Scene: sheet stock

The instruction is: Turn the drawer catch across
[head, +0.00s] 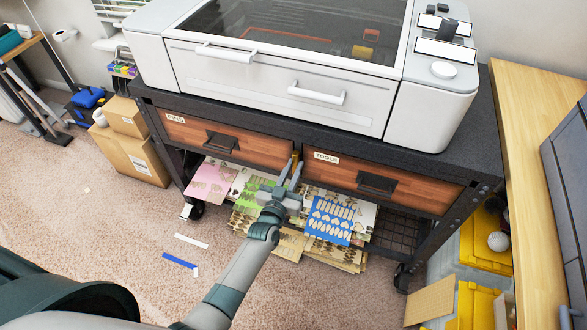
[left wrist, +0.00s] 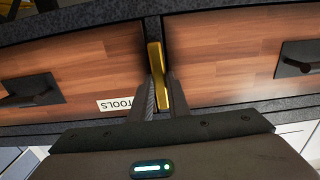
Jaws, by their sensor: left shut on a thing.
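The brass drawer catch (head: 295,157) sits on the dark post between the two wooden drawers. In the left wrist view, the catch (left wrist: 156,62) lies lengthwise along the post, slightly tilted. My left gripper (head: 292,172) reaches up to it from below, its fingers closed on the catch's near part; the fingers also show in the left wrist view (left wrist: 157,95). The left drawer (head: 255,149) and the right drawer (head: 420,193), labelled TOOLS, both look shut. My right gripper is not in view.
A white machine (head: 250,75) stands on the dark bench above the drawers. Sheet stock (head: 330,220) lies on the lower rack behind and below my left gripper. Cardboard boxes (head: 130,150) stand at left; yellow bins (head: 485,245) at right. The carpet in front has a few loose strips.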

